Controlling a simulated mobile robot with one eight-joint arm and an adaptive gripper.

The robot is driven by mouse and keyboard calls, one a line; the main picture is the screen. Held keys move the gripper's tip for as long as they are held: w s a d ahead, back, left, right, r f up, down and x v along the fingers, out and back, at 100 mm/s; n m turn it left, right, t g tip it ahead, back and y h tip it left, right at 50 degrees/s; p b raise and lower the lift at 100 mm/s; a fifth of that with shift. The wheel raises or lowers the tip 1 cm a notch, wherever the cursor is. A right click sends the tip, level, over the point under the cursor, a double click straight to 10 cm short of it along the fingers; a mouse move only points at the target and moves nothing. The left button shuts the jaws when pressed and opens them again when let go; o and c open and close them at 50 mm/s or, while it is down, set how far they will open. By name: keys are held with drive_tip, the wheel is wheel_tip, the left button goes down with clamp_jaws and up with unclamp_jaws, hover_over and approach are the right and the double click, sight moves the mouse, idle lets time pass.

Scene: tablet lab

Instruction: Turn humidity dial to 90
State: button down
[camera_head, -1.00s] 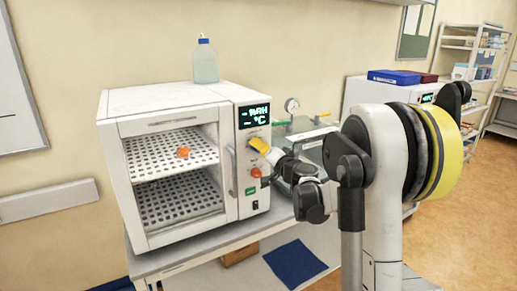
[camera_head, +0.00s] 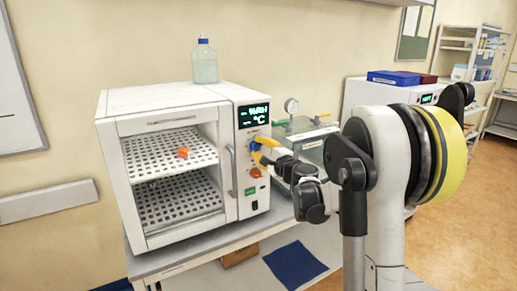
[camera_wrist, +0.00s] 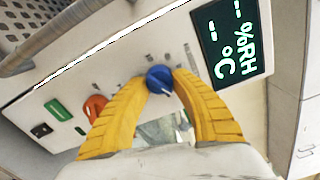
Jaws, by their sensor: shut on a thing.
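The humidity dial (camera_wrist: 159,79) is a round blue knob with a white pointer line on the chamber's control panel. In the wrist view the yellow fingers of my gripper (camera_wrist: 158,88) are closed on its two sides. In the head view my gripper (camera_head: 262,150) is at the panel, with the blue dial (camera_head: 254,145) partly hidden by it. The display (camera_wrist: 228,42) shows "%RH" and "°C" with dashes and no number. It also shows in the head view (camera_head: 254,115).
An orange knob (camera_wrist: 96,107) and a green switch (camera_wrist: 58,110) are on the same panel. The chamber (camera_head: 150,101) stands on a table, with a small orange object (camera_head: 182,152) on its upper shelf. A bottle (camera_head: 204,62) stands on top. A door handle (camera_head: 232,178) is left of the panel.

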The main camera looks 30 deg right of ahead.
drive_tip(key=m, duration=0.6)
idle(0.6)
drive_tip(key=c, duration=1)
unclamp_jaws()
drive_tip(key=shift+f, duration=0.1)
drive_tip(key=s, duration=1.2)
drive_tip(key=shift+d, duration=0.15)
